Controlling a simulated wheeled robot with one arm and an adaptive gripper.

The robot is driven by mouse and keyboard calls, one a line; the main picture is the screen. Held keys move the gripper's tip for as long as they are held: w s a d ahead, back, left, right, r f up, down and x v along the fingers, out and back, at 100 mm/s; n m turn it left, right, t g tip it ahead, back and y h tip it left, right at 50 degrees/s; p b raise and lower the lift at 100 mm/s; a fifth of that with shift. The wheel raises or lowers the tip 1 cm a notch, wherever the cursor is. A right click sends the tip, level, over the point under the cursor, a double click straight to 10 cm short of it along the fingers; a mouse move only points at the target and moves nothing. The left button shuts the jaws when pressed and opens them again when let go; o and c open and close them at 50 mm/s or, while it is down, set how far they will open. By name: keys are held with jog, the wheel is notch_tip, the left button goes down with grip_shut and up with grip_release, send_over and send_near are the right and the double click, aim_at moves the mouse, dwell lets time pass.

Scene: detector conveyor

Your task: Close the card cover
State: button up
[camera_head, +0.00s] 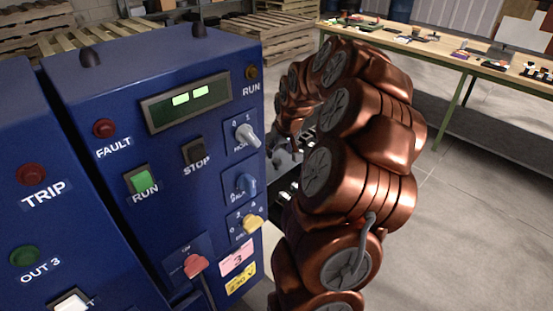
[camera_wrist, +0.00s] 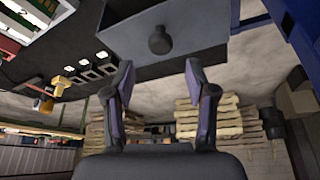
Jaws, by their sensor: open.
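In the wrist view, a grey box-like cover with a flat front (camera_wrist: 200,25) fills the upper middle. A dark round knob (camera_wrist: 159,41) sticks out from it. I take this for the card cover, though I cannot tell how far open it stands. My gripper (camera_wrist: 158,65) is open, with one finger on each side below the knob and nothing between them. I cannot tell whether the fingertips touch the cover. In the head view, a grey part (camera_head: 284,160) shows between the blue cabinet and my arm; my arm hides most of that area, including the fingers.
The blue control cabinet (camera_head: 120,75) with knobs, buttons and a lit display stands left of my arm. Its blue side also shows in the wrist view (camera_wrist: 296,25). A workbench (camera_head: 455,50) with small items stands at back right. Wooden pallets (camera_head: 280,35) lie behind. Floor is clear at right.

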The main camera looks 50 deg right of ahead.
aim_at(277, 160)
jog(key=shift+p+x, duration=0.85)
jog(key=shift+x, duration=2.05)
grip_shut()
